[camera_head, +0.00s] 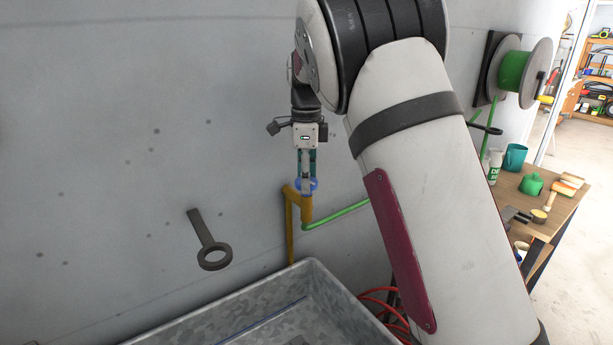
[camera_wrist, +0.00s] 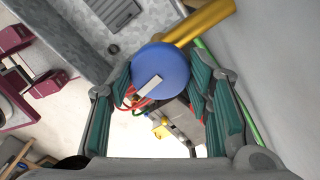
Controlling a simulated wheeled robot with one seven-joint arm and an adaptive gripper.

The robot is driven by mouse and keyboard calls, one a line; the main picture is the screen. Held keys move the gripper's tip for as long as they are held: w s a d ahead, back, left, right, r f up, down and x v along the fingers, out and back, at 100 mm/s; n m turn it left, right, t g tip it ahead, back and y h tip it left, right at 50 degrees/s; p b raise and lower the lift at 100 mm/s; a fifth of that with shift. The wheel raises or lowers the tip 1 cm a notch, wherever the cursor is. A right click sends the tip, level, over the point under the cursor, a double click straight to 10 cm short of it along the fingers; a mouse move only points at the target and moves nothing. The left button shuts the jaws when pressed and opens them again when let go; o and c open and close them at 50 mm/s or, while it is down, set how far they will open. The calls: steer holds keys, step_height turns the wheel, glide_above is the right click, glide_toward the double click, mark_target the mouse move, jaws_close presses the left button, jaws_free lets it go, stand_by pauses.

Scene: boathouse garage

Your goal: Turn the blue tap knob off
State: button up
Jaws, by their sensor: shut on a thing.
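The blue tap knob (camera_wrist: 160,66) is a round blue disc with a pale bar-shaped mark, at the end of a brass-coloured pipe (camera_wrist: 205,20). My gripper (camera_wrist: 160,85) has its two teal-padded fingers on either side of the knob and is shut on it. In the head view the knob (camera_head: 307,184) shows as a small blue ring below my gripper (camera_head: 307,178), on top of the yellow pipe (camera_head: 291,225) by the wall. My fingers hide part of the knob there.
A grey metal basin (camera_head: 315,270) stands below the tap. A green hose (camera_head: 335,214) runs right from the tap. A wooden table (camera_head: 530,200) with cups and tools and a hose reel (camera_head: 515,70) are at right.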

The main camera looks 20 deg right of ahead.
steer(key=shift+m, duration=0.7)
steer(key=o, duration=1.1)
steer(key=shift+o, duration=0.2)
steer(key=shift+r, duration=0.15)
step_height(320, 180, up, 12)
